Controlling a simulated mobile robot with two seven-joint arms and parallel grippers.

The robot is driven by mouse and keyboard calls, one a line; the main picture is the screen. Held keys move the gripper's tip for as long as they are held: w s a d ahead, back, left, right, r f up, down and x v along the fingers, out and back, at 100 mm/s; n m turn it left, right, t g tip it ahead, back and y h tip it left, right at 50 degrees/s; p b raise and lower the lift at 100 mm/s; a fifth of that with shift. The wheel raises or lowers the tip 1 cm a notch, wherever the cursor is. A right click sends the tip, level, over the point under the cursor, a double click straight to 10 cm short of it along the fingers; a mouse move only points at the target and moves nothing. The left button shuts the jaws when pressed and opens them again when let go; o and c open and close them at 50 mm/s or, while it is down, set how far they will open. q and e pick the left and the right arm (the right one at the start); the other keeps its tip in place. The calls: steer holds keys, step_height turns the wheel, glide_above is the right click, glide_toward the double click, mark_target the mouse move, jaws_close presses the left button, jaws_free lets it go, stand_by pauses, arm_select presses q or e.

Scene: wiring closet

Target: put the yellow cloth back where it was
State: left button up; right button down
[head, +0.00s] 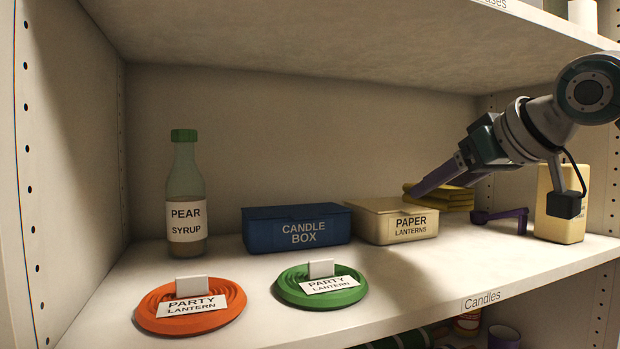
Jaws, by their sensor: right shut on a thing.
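The yellow cloth (456,198) is a folded stack at the back right of the shelf, behind the box labelled paper lanterns (398,228). My right gripper (412,194) reaches in from the right, with its fingers slanting down to the left across the cloth. It appears shut on the cloth, near the cloth's left part and the box's rear right corner. The fingers and the box hide part of the cloth, and I cannot see whether it is lifted off the shelf. My left gripper is not in view.
A blue candle box (296,227) and a pear syrup bottle (186,200) stand to the left. Orange (190,305) and green (321,287) party lanterns lie in front. A purple scoop-like item (502,216) and yellowish container (562,220) are right. The front right shelf is clear.

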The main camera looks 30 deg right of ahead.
steer(key=b, duration=0.3)
glide_above(438, 269)
step_height(438, 269, down, 6)
steer(key=shift+r, duration=0.25)
steer(key=shift+f, duration=0.1)
steer(key=shift+f+b, duration=0.35)
steer(key=shift+f, duration=0.25)
steer(key=shift+f+b, duration=0.4)
steer(key=shift+f, duration=0.25)
stand_by(0.5)
steer(key=shift+f, duration=0.45)
steer(key=shift+c, duration=2.3)
jaws_free()
steer(key=shift+o, duration=0.4)
